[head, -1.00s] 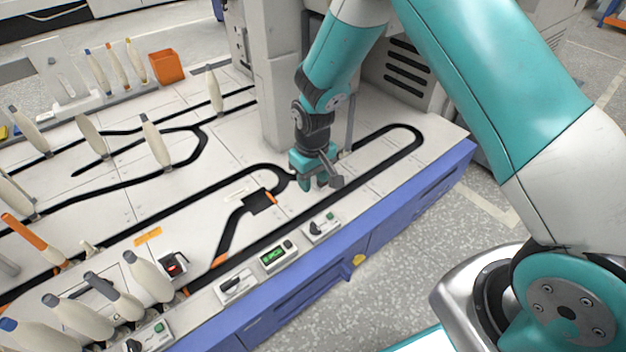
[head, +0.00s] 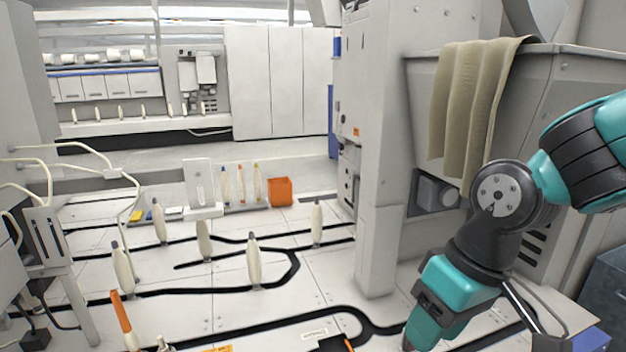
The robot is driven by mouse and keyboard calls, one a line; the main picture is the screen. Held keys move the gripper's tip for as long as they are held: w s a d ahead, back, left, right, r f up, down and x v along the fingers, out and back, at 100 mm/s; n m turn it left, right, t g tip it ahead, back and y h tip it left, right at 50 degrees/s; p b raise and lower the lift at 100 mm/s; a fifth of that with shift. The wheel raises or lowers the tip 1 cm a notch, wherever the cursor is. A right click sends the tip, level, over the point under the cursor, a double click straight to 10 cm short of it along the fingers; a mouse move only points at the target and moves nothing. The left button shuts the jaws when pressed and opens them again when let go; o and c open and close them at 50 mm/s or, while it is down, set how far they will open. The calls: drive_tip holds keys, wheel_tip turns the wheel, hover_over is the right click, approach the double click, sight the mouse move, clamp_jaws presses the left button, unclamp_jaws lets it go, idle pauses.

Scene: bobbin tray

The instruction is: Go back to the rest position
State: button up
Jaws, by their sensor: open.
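My gripper (head: 424,338) is at the lower right of the head view, teal and black, pointing down over the white worktop (head: 200,322). Its fingertips are cut off or hidden near the bottom edge. I see nothing held in it. Several cream bobbins stand on the worktop along black curved tracks: one near the middle (head: 253,262), one at the left (head: 122,270), one near the grey column (head: 317,222).
A tall grey column (head: 383,180) stands left of my arm. Behind it is a grey machine with a beige cloth (head: 470,105) draped over it. An orange box (head: 280,192) stands at the back of the worktop. Cables (head: 75,148) hang at the left.

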drive_tip(key=s+r+n, duration=0.1)
drive_tip(key=s+r, duration=0.4)
drive_tip(key=s, duration=0.4)
wheel_tip(320, 180, up, 28)
drive_tip(key=p, duration=2.9)
drive_tip(key=shift+y, duration=0.4)
